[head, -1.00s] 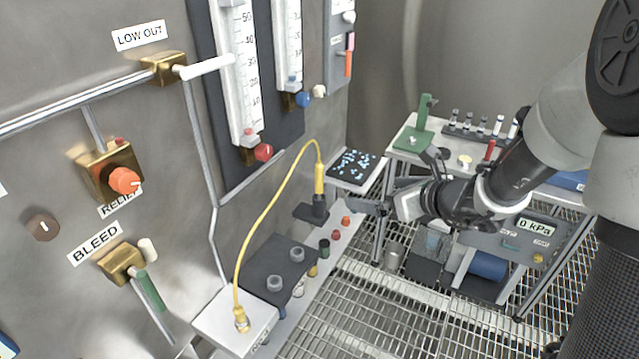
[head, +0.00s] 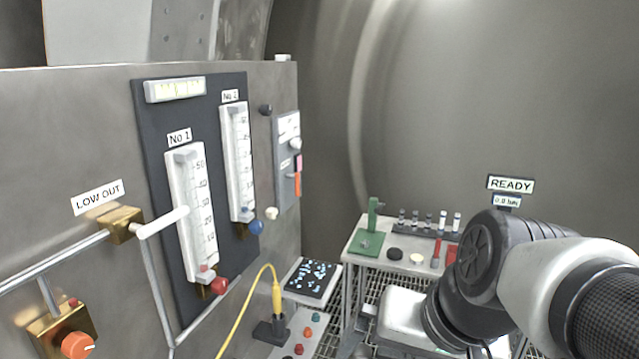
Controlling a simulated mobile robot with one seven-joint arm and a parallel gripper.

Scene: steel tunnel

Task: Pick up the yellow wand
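The yellow wand (head: 277,297) stands upright in a dark holder (head: 271,331) on the narrow shelf beside the steel panel. A yellow cable (head: 243,309) arcs from its top down to the left and leaves the bottom of the head view. My arm comes in from the right side. My gripper is not visible; the end of the arm is hidden or below the frame.
The steel panel (head: 62,140) with gauges and knobs fills the left. A dark tray of blue bits (head: 311,277) sits behind the wand. A bench (head: 354,245) with a green stand (head: 371,232) and vials is beyond. Grating floor lies between.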

